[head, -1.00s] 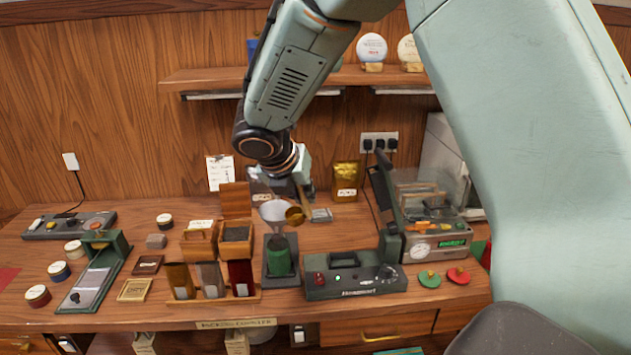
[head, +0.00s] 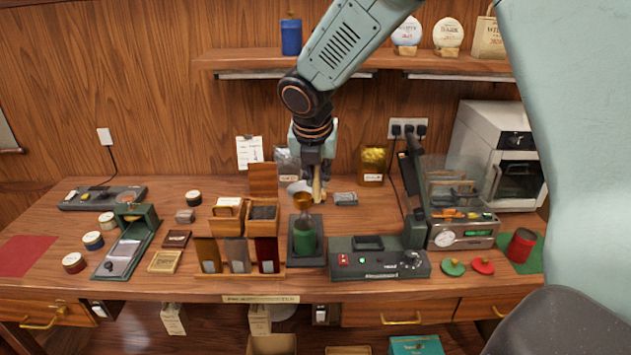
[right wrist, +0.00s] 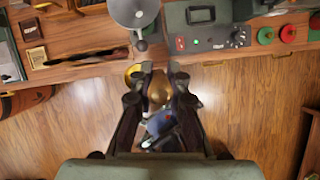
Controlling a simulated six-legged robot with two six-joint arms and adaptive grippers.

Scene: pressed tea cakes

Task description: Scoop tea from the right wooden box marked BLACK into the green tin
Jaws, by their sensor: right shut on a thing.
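My right gripper (head: 317,177) is shut on a scoop with a brass-coloured bowl (head: 303,200). The bowl is above the green tin (head: 304,240), in front of a pale funnel (head: 297,187); I cannot tell whether it touches the funnel. The tin stands on a dark base (head: 290,254). The right wooden box (head: 263,222), left of the tin, has its lid raised and dark tea inside; its marking is not legible. In the right wrist view, the gripper (right wrist: 158,72) has brass between its fingers, with the funnel (right wrist: 133,10) ahead. My left gripper is out of view.
Another wooden box (head: 227,221) stands left of the right one. Swatch-like coloured blocks (head: 237,254) stand in front of both. A dark control unit (head: 380,264) and a machine with a gauge (head: 445,238) stand right of the tin. A foil pouch (head: 373,163) is behind.

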